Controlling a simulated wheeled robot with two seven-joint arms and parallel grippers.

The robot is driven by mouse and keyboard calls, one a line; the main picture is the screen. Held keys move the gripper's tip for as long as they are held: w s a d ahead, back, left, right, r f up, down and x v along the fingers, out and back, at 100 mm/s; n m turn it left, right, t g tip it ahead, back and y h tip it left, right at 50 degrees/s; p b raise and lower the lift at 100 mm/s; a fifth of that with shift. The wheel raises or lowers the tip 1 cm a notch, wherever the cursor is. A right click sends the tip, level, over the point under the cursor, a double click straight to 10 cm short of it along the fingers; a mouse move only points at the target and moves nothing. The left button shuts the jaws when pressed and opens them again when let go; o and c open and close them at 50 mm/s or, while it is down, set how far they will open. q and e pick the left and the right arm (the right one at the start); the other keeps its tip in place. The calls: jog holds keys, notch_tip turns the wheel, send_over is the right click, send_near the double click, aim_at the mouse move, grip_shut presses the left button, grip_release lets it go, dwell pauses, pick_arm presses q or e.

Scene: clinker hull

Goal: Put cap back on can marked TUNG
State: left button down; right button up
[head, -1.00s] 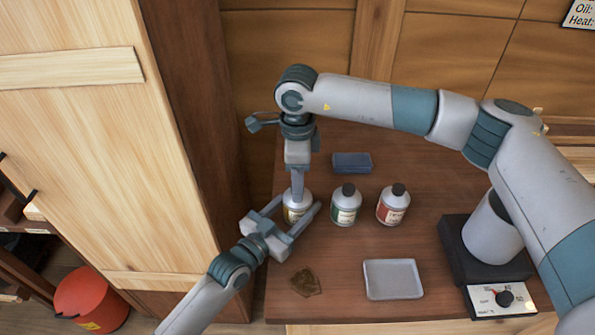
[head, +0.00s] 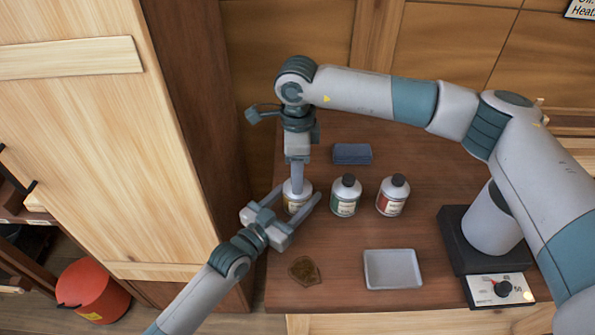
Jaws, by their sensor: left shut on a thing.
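A pale can with a yellowish label (head: 295,207) stands at the left of the wooden table; its lettering is too small to read. My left gripper (head: 297,197) is shut on this can, with a finger along each side. My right gripper (head: 297,189) points straight down onto the can's top. Its fingers show edge-on, so I cannot tell how wide they are. The can's top and any cap there are hidden behind them. Two capped cans stand to the right, one with a green label (head: 345,200) and one with a red label (head: 391,200).
A blue block (head: 352,154) lies behind the cans. A grey tray (head: 393,285) and a brown crumpled cloth or leaf-like piece (head: 304,271) lie in front. A red bucket (head: 95,290) is on the floor.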

dwell(0.3)
notch_tip(320, 180, up, 12)
dwell(0.7)
pick_arm(q)
jog(key=c, duration=0.6)
grip_release()
